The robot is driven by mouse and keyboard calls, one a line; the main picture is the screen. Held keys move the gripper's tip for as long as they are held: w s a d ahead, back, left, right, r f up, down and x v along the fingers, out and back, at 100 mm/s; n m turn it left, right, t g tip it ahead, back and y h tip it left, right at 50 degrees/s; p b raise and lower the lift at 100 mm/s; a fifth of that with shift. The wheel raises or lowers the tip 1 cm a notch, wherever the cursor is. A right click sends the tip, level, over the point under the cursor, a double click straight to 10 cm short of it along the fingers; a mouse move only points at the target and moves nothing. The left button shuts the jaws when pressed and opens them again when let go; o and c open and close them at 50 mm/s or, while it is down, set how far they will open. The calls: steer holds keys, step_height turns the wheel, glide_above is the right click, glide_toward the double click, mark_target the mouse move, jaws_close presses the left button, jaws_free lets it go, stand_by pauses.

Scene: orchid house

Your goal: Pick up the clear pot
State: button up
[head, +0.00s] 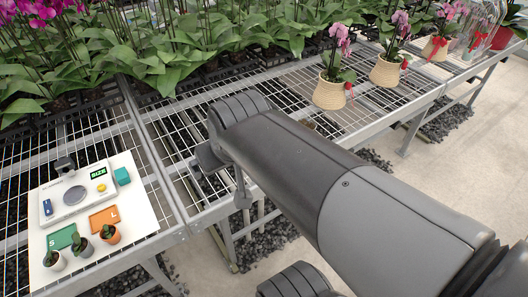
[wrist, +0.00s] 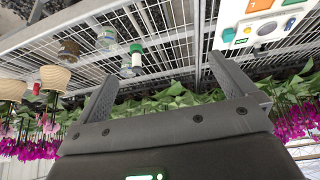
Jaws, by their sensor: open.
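In the wrist view, a see-through vessel that looks like the clear pot (wrist: 107,38) stands on the wire-mesh bench (wrist: 165,22), up and left of my gripper (wrist: 165,63). My gripper's two fingers are spread wide with nothing between them, and the pot is apart from them. A bottle with a green cap (wrist: 136,54) stands close by the pot, with another small clear item (wrist: 126,69) beside it. In the head view my arm covers this part of the bench, and I cannot make out the clear pot there.
A brownish pot (wrist: 68,50) stands left of the clear one. A white board (head: 145,215) with a sizing device, coloured squares and small potted plants lies on the left bench. Basket orchids (head: 328,92) line the right bench. Dense orchids (head: 150,45) fill the back.

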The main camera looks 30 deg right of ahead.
steer(key=w+d+f+t+h, duration=0.2)
steer(key=w+d+f+t, duration=0.1)
steer(key=w+d+f, duration=0.95)
steer(key=d+f+t, duration=0.1)
steer(key=d+f, duration=0.2)
steer(key=f, duration=0.1)
steer(key=w+d+f+m+t, duration=0.1)
steer(key=d+f, duration=0.2)
steer(key=f, duration=0.1)
steer(key=d+f+t, duration=0.2)
steer(key=d+f, duration=0.1)
steer(key=f, duration=0.1)
steer(key=shift+w+d+f+m, duration=0.3)
steer(key=shift+f, duration=0.1)
steer(key=shift+s+d+f+t, duration=0.15)
steer(key=shift+s+f+t, duration=0.05)
steer(key=shift+f+t, duration=0.15)
steer(key=x, duration=0.5)
steer(key=shift+w, duration=0.1)
steer(key=shift+r+x, duration=0.1)
steer(key=shift+x, duration=1.25)
steer(key=shift+r+x, duration=0.15)
steer(key=shift+x, duration=1.25)
steer(key=shift+d, duration=0.2)
steer(key=shift+c, duration=0.2)
